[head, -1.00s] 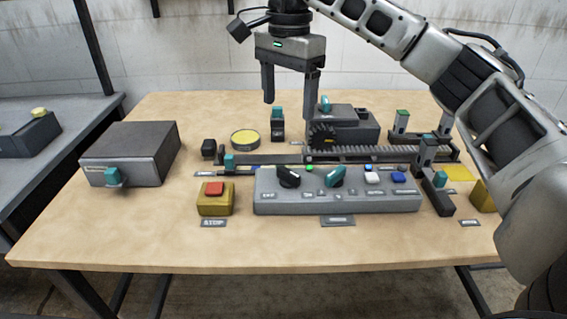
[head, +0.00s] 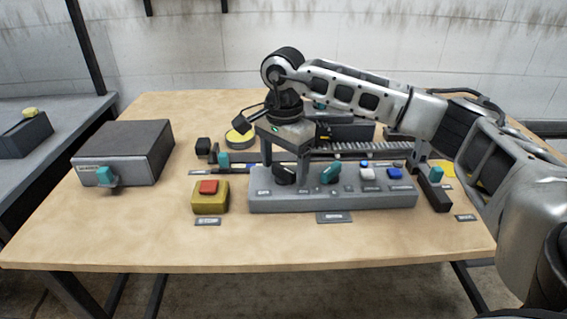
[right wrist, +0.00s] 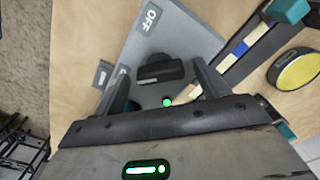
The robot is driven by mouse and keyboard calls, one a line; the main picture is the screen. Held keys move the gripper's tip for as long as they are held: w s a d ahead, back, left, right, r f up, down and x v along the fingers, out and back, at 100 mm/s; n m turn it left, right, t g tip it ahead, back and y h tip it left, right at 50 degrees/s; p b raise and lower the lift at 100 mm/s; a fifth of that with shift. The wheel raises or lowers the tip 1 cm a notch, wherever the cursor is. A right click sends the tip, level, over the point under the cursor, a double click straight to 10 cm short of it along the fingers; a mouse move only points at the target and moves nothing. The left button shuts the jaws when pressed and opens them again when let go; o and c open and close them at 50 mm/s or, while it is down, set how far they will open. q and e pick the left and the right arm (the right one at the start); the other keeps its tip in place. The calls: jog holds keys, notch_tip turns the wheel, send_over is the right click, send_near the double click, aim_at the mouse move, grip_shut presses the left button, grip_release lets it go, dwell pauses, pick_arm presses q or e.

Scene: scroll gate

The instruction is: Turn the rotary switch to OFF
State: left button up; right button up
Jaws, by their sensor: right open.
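A grey control panel (head: 350,202) stands near the front of the table. The black rotary switch (head: 284,175) is at its left end and also shows in the right wrist view (right wrist: 160,70), where its bar lies roughly crosswise. A white OFF label (right wrist: 150,17) is beyond the switch on the panel. My right gripper (head: 285,172) is open over the switch, pointing down. In the right wrist view its fingers (right wrist: 160,80) are at either side of the switch, with visible gaps; contact is not seen. My left gripper is out of view.
A teal knob (head: 330,174), a white button (head: 367,173) and a blue button (head: 395,173) are right of the switch. A yellow box with a red button (head: 208,187) stands left of the panel. A toothed rail (head: 360,153) runs behind.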

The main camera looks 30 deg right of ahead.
jog(key=shift+f, duration=0.1)
jog(key=c, duration=1)
jog(key=shift+m, duration=0.4)
jog(key=m, duration=0.8)
jog(key=shift+m, duration=0.3)
jog(key=m+p, duration=0.1)
jog(key=m, duration=0.4)
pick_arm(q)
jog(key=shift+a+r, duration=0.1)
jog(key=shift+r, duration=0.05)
pick_arm(e)
jog(key=shift+m, duration=1.7)
